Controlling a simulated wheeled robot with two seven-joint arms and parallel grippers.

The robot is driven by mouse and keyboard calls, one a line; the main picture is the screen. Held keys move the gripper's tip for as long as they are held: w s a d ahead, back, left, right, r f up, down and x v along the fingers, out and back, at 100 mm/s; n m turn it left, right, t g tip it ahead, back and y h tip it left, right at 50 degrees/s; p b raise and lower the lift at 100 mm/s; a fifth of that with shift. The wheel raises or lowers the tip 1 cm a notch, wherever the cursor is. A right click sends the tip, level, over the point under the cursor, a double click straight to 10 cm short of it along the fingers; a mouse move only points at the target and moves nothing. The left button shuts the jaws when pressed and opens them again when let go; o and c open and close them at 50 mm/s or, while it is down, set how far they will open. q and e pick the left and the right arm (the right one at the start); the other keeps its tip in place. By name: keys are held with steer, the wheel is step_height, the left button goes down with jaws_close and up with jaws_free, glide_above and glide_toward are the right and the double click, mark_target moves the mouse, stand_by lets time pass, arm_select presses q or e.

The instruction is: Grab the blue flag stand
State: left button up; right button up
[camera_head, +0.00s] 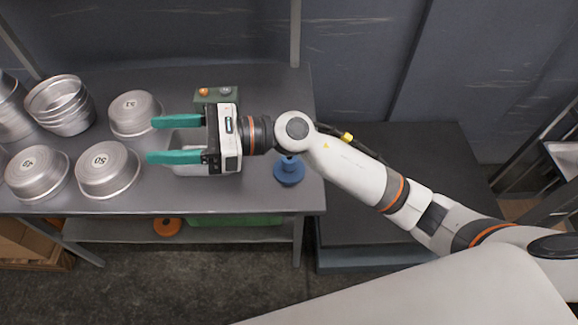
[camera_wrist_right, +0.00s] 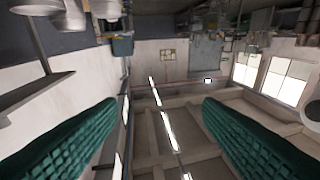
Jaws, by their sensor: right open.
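The blue flag stand (camera_head: 289,172) is on the metal table near its right end. It has a round base, and its top lies close under my right arm. My right gripper (camera_head: 176,140) reaches in from the right above the table, with its green fingers pointing left. It is open and empty, left of the blue stand and apart from it. In the right wrist view, the two green fingers (camera_wrist_right: 160,135) are wide apart with only the distant room between them. My left gripper is not in view.
Upturned numbered pans (camera_head: 108,170) and a stack of pans (camera_head: 60,104) stand on the table's left half. A metal tray (camera_head: 190,168) is partly hidden under my right gripper. A small box with an orange button (camera_head: 203,92) is behind it. A dark platform (camera_head: 400,150) lies right of the table.

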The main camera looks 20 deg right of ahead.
step_height(320, 180, down, 4)
steer(key=n+g+h, duration=0.3)
steer(key=n, duration=0.2)
steer(key=n+t+h, duration=0.1)
steer(key=n+h, duration=0.8)
steer(key=h, duration=0.8)
glide_above(289, 159)
step_height(289, 159, down, 8)
steer(key=f, duration=0.2)
steer(key=f+p, duration=0.1)
steer(key=f, duration=0.3)
steer(key=shift+s+a+f+p, duration=0.15)
steer(key=shift+s+f+p, duration=0.05)
steer(key=shift+s+p, duration=0.2)
step_height(289, 159, down, 5)
steer(key=shift+r+p, duration=0.1)
steer(key=shift+p, duration=0.8)
steer(key=shift+w+f, duration=0.1)
steer(key=shift+f, duration=0.4)
steer(key=c, duration=1.2)
